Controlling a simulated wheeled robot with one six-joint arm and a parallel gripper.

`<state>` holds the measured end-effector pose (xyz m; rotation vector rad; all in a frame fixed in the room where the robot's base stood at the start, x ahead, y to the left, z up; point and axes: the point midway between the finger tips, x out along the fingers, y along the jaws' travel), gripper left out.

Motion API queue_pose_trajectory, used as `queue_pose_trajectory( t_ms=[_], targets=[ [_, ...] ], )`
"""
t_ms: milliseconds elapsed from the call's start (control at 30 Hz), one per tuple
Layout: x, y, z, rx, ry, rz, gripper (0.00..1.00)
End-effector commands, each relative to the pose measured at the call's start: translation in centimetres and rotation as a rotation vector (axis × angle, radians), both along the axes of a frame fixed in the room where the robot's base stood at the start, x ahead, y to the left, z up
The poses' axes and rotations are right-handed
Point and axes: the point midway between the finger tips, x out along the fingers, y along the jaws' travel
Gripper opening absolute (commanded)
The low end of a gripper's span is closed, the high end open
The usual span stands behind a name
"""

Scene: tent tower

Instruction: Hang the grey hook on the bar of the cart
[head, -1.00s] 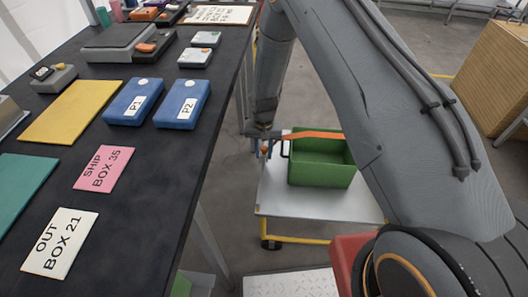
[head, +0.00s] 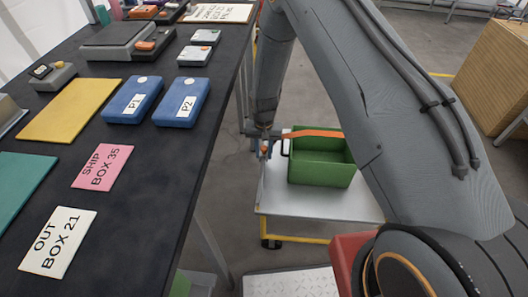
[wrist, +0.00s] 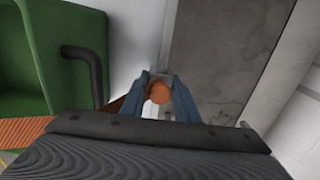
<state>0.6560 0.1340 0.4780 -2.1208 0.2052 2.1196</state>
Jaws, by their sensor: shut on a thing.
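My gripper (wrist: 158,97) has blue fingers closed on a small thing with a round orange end. I take this to be the grey hook (wrist: 158,92), but its grey part is mostly hidden. The cart (head: 310,205) has a white deck. An orange bar (head: 312,134), which looks like the cart's bar, runs right from close beside the gripper, above the green bin. A dark bent bracket (wrist: 97,78) stands left of the fingers. I cannot tell whether the hook touches the bar.
A green bin (head: 320,175) stands on the cart, just right of the gripper. A long dark table (head: 140,160) with cards and blue boxes (head: 182,102) lies to the left. Bare floor (head: 222,175) shows between table and cart. A wooden box (head: 495,80) stands far right.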

Motion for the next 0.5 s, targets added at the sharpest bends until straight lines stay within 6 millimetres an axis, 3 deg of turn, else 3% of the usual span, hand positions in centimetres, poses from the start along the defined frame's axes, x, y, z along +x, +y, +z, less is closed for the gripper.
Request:
queue_pose_trajectory(
  t_ms=[500],
  targets=[
    [0.02,0.01,-0.58,0.0,0.0,0.0,0.03]
  ],
)
